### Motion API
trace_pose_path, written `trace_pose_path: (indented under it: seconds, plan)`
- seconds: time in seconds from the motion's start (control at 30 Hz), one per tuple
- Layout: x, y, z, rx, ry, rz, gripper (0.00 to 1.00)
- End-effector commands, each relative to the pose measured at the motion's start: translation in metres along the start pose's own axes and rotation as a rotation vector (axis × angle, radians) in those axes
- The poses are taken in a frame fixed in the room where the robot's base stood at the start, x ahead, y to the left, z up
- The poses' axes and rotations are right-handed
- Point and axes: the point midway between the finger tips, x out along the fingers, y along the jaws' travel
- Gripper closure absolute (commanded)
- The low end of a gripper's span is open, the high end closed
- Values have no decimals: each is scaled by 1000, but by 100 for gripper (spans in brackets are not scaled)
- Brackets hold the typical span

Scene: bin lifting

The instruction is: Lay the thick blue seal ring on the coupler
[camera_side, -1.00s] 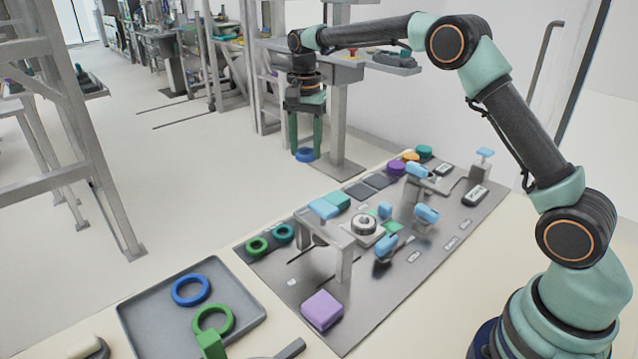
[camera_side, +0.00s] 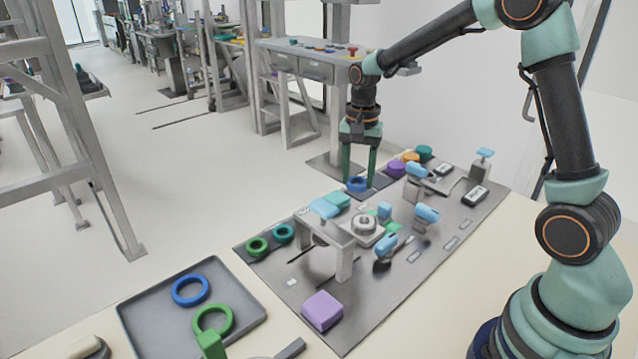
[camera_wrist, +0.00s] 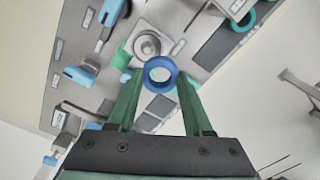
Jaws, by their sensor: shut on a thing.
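The thick blue seal ring (camera_side: 357,189) hangs between the two green fingers of my gripper (camera_side: 358,179), which is shut on it. In the side view it is up in the air over the far left side of the work plate. In the wrist view the ring (camera_wrist: 160,88) sits between the fingertips (camera_wrist: 160,77), its hole facing the camera. What I take for the coupler, a round grey metal part on a square base (camera_side: 364,225), stands in the middle of the plate. In the wrist view the coupler (camera_wrist: 147,44) shows just beyond the ring, to its upper left; the ring is apart from it.
A grey bridge (camera_side: 343,262) with a light blue block stands left of the coupler. Blue-handled clamps (camera_side: 426,213) stand to its right. A tray (camera_side: 140,327) holds another blue ring (camera_side: 190,291) and a green ring. A purple block (camera_side: 322,311) sits at the plate's front.

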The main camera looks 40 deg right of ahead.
Motion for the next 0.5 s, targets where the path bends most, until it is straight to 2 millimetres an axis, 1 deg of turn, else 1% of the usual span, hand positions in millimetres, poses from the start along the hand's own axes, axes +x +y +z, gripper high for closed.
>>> trace_pose_path:
  seconds: [0.03, 0.2, 0.37, 0.5]
  plan:
    - [4, 8, 2, 1, -1, 1, 100]
    - [12, 22, 6, 1, 0, 0, 100]
    - [18, 25, 8, 0, -1, 1, 100]
    - [27, 25, 8, 0, -1, 2, 100]
